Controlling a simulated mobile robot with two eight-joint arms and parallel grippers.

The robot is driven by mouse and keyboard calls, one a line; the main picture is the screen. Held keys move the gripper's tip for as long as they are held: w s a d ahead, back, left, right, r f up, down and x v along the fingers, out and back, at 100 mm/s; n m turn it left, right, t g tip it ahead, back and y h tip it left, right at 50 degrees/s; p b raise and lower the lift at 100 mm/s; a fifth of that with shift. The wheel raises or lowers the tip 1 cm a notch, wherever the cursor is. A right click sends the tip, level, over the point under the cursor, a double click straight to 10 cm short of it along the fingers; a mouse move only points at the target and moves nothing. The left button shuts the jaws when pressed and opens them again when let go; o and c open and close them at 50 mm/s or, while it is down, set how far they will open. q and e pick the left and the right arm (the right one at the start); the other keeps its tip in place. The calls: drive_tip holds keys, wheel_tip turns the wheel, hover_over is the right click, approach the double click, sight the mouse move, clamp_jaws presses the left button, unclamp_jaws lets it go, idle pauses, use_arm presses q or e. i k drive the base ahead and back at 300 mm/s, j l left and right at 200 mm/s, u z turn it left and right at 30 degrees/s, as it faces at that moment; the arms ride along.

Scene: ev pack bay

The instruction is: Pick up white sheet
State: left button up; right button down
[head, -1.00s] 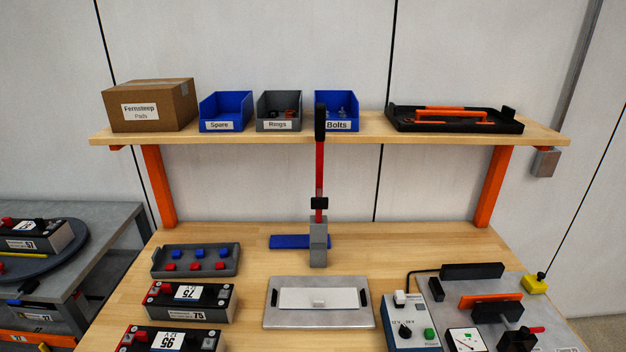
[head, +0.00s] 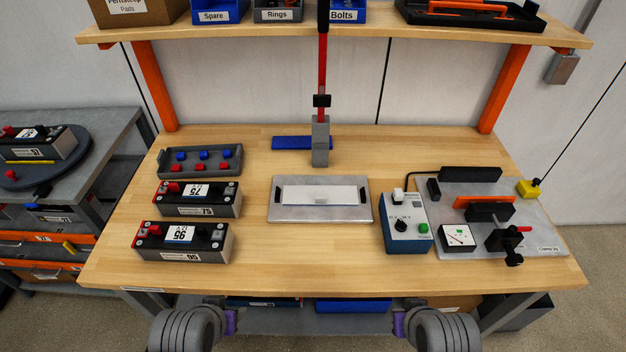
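The white sheet (head: 300,194) appears to be the flat white rectangle lying on a grey metal plate (head: 322,214) in the middle of the bench. Parts of my two arms show at the bottom edge of the head view, in front of the bench and well short of the sheet. My gripper fingers do not show there. Nothing of mine touches the sheet.
Two batteries (head: 183,241) and a grey tray of red and blue caps (head: 200,161) stand left. A red-handled press (head: 320,142) stands behind the plate. A blue meter box (head: 405,224) and a clamp fixture (head: 542,238) stand right. The bench front (head: 330,270) is clear.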

sight(292, 194)
drive_tip(key=l+z, duration=0.85)
drive_tip(key=z, duration=0.15)
drive_tip(key=i+l+z, duration=0.1)
drive_tip(key=l+z, duration=0.4)
drive_tip(key=j+u, duration=0.1)
drive_tip(key=u, duration=2)
drive_tip(key=i+j+z, duration=0.1)
drive_tip(key=i+z, duration=0.15)
drive_tip(key=i, duration=0.3)
drive_tip(key=i+j+z, duration=0.3)
drive_tip(key=i, duration=0.3)
drive_tip(key=l, duration=0.1)
